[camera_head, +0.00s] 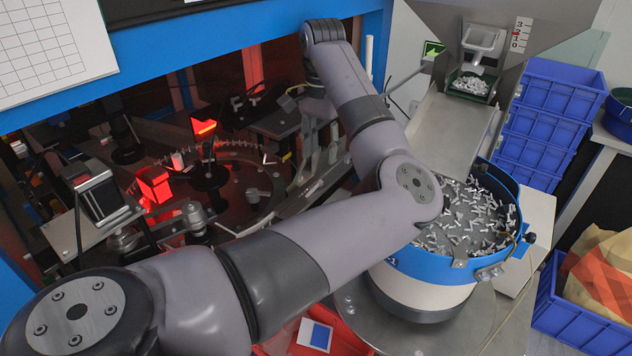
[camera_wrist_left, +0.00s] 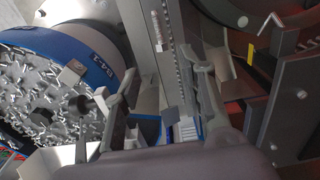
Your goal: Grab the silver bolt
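In the left wrist view, a small silver threaded piece that looks like a bolt (camera_wrist_left: 157,30) lies along a grey rail, beyond and between my finger lines. My left gripper (camera_wrist_left: 162,88) is open, its two dark fingers apart with nothing between them. In the head view, the left gripper (camera_head: 320,140) hangs below my wrist over the machine's edge, partly hidden by my arm. Many silver bolts (camera_head: 470,215) fill the blue-rimmed bowl, and they also show in the left wrist view (camera_wrist_left: 40,95). Which single bolt is meant is unclear. My right gripper is not in view.
The blue-rimmed bowl (camera_head: 415,268) stands under a metal chute (camera_head: 455,130). The red-lit machine has a camera box (camera_head: 98,190) and a round plate. Blue crates (camera_head: 545,120) are stacked at right. A bent silver piece (camera_wrist_left: 270,20) lies on the dark disc.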

